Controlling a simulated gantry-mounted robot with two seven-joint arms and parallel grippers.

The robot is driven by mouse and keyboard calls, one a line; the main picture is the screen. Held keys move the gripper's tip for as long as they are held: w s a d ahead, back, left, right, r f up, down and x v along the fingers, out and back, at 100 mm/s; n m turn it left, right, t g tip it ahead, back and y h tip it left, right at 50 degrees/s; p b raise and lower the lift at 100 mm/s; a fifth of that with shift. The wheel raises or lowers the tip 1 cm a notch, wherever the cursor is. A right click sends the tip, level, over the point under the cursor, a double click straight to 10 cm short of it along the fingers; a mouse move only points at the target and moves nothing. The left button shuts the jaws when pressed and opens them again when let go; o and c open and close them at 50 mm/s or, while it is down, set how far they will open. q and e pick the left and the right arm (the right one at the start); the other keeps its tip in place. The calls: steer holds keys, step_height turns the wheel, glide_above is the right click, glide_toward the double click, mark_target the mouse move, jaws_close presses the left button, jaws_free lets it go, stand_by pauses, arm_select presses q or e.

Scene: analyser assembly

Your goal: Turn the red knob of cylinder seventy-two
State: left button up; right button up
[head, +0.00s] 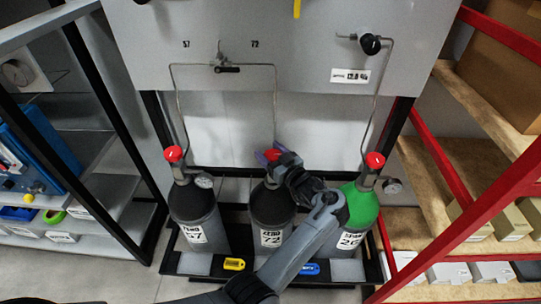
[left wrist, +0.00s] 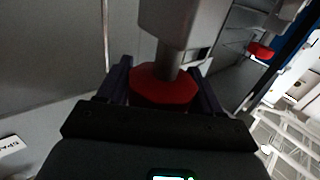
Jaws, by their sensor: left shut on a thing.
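Cylinder seventy-two (head: 268,212) is dark with a white "72" label and stands upright in the middle of the rack. Its red knob (left wrist: 163,86) shows in the left wrist view between the two fingers of my left gripper (left wrist: 163,92), which is shut on it. In the head view my left gripper (head: 275,157) is at the top of this cylinder, and my arm and gripper hide most of the knob and valve. My right gripper is in neither view.
Cylinder fifty-seven (head: 195,212) stands to the left with a red knob (head: 173,154). A green-topped cylinder (head: 358,207) stands to the right with another red knob (head: 375,160). Thin pipes rise to a grey panel (head: 215,45). Shelves flank both sides.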

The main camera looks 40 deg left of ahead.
arm_select(q)
steer(key=o, duration=1)
steer(key=shift+a, duration=0.1)
steer(key=shift+c, duration=0.2)
steer(key=shift+d, duration=0.2)
